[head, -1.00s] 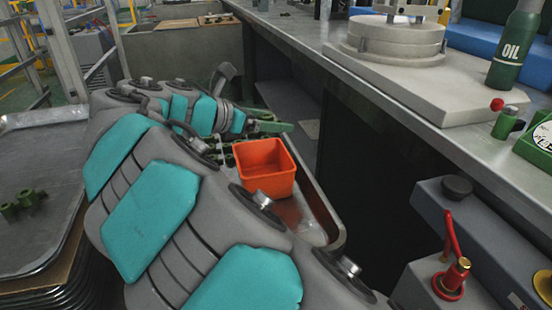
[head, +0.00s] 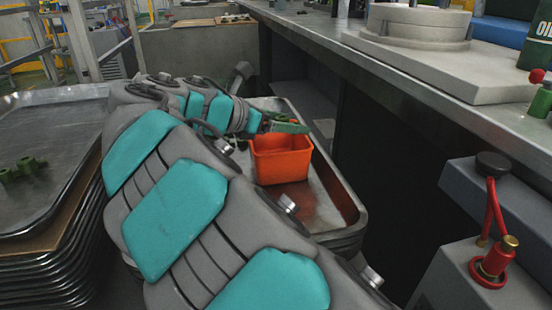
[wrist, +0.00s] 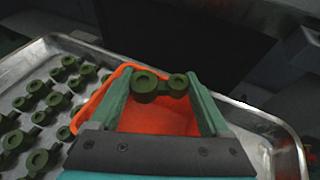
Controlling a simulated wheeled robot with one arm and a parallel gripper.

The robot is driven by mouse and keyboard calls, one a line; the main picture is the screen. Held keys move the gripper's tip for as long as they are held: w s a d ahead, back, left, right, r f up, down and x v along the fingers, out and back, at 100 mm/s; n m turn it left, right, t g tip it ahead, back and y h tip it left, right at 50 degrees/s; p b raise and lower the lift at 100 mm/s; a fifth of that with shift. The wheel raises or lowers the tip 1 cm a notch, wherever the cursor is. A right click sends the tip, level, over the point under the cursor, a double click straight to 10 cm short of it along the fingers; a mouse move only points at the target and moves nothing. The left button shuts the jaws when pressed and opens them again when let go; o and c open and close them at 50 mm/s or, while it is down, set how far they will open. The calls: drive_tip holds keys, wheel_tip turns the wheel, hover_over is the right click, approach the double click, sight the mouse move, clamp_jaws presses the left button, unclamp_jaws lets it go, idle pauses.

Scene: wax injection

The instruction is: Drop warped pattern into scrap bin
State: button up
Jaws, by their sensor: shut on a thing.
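The warped pattern (wrist: 160,87) is a dark green piece with two round ring ends. My gripper (wrist: 160,84) is shut on it, with one green finger on each side. The orange scrap bin (head: 282,168) sits in a metal tray, and its walls also show in the wrist view (wrist: 112,88). In the wrist view the pattern appears above the bin's opening. In the head view my gripper (head: 290,126) is at the bin's far rim, slightly above it. The pattern is mostly hidden there.
The metal tray (head: 350,212) also holds several green patterns (wrist: 40,105) beside the bin. A workbench (head: 400,75) runs along the right.

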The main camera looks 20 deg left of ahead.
drive_tip(key=o, duration=1.2)
drive_tip(key=shift+c, duration=0.2)
drive_tip(key=v, duration=0.7)
drive_tip(key=shift+s+a+p, duration=0.25)
drive_tip(key=shift+s+p, duration=0.05)
drive_tip(key=shift+p, duration=0.1)
drive_tip(key=shift+r, duration=0.1)
